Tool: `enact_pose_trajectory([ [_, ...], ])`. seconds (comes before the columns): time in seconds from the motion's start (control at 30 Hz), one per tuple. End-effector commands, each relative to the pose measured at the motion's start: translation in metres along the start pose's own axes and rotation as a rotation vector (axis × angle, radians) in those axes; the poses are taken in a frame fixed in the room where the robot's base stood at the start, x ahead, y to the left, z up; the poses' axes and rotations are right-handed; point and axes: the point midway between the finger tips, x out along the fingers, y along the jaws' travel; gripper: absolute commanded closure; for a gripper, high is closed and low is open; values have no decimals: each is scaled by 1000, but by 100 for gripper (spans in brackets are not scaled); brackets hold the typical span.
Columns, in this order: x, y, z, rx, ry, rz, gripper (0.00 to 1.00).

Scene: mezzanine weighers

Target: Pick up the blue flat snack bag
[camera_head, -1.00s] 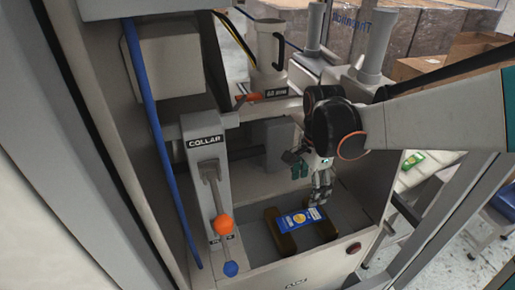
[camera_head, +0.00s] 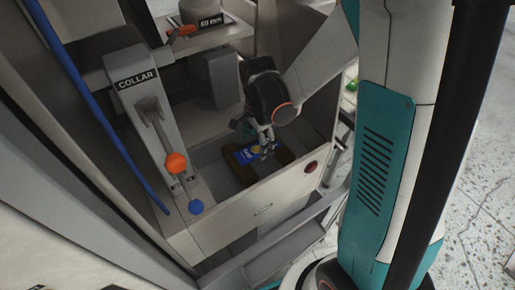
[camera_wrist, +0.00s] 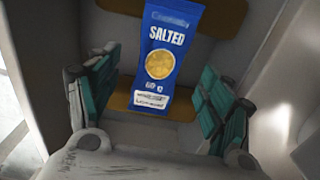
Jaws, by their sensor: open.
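The blue flat snack bag (camera_wrist: 166,48), printed "SALTED" with a yellow round picture, lies across two brown supports in a grey bin. In the head view the bag (camera_head: 245,156) is partly hidden by my gripper (camera_head: 266,150), which is at its right end. In the wrist view my gripper (camera_wrist: 155,95) is open, with a teal-padded finger on each side of the lower part of the bag. Neither finger clearly touches the bag, and the height gap is hard to tell.
The bin's pale front wall (camera_head: 240,208) stands close in front of my gripper. A COLLAR post (camera_head: 140,80) with an orange-knobbed lever (camera_head: 177,163) is at the left. A brown support (camera_wrist: 165,106) lies under the bag's lower end.

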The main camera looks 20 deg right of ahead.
Motion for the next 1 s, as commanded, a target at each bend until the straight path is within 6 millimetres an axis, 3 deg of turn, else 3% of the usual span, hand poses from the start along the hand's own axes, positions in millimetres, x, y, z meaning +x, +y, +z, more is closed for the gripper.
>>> enact_pose_trajectory([
  [0.13, 13, 0, 0, 0, 0, 0, 27],
  [0.4, 15, 0, 0, 0, 0, 0, 27],
  [0.63, 15, 0, 0, 0, 0, 0, 74],
  [1.0, 14, 0, 0, 0, 0, 0, 74],
])
